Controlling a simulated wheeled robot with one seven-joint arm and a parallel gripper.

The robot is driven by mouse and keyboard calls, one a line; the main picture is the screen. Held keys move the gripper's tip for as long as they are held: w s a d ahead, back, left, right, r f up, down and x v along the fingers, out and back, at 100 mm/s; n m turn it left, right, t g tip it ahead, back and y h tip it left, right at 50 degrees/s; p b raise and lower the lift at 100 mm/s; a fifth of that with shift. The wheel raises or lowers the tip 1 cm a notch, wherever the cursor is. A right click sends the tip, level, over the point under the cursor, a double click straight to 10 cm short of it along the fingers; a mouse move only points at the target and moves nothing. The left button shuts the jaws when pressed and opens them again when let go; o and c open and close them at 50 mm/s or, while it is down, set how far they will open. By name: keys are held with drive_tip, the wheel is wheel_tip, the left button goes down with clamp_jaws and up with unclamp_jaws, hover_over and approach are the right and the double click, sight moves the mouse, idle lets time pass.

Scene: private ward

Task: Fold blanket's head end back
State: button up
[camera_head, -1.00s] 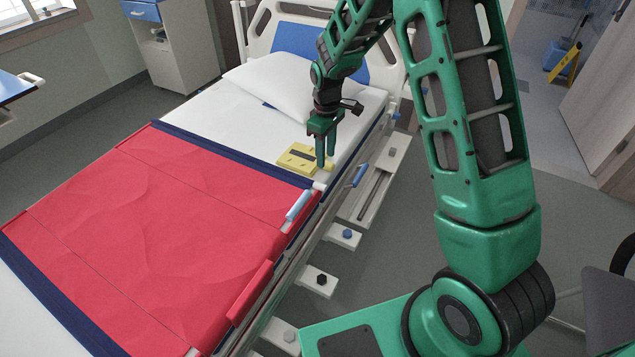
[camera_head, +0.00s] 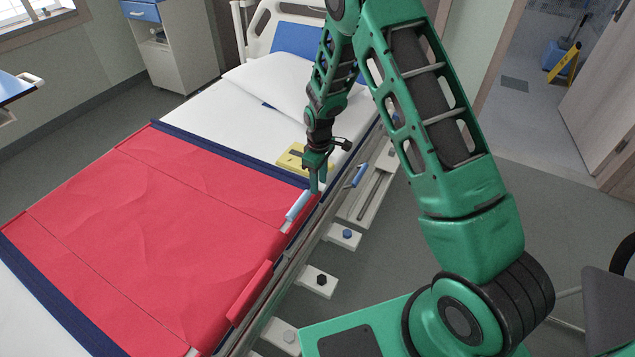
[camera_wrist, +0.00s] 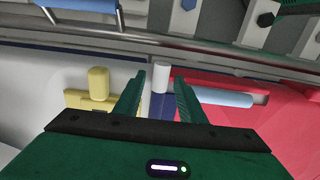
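The red blanket (camera_head: 160,230) lies flat over the middle of the bed. A navy band (camera_head: 230,152) edges its head end. My gripper (camera_head: 315,186) is at the band's right-hand end, by the bed's near side. In the wrist view the two fingers (camera_wrist: 160,95) are apart, with a small white cylinder (camera_wrist: 161,76) and part of the navy band (camera_wrist: 161,104) seen between and beyond them. Nothing appears held. I cannot tell whether the fingertips touch the cloth. The red blanket (camera_wrist: 285,105) also shows at right there.
A yellow block-like item (camera_head: 289,157) lies on the white sheet just beyond the band. A pale blue cylinder (camera_head: 298,206) lies along the blanket's side edge. A white pillow (camera_head: 275,88) is at the head. The side rail (camera_head: 360,175) runs close to my gripper.

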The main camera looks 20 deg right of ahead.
drive_tip(key=shift+f, duration=0.15)
drive_tip(key=shift+c, duration=0.3)
clamp_jaws()
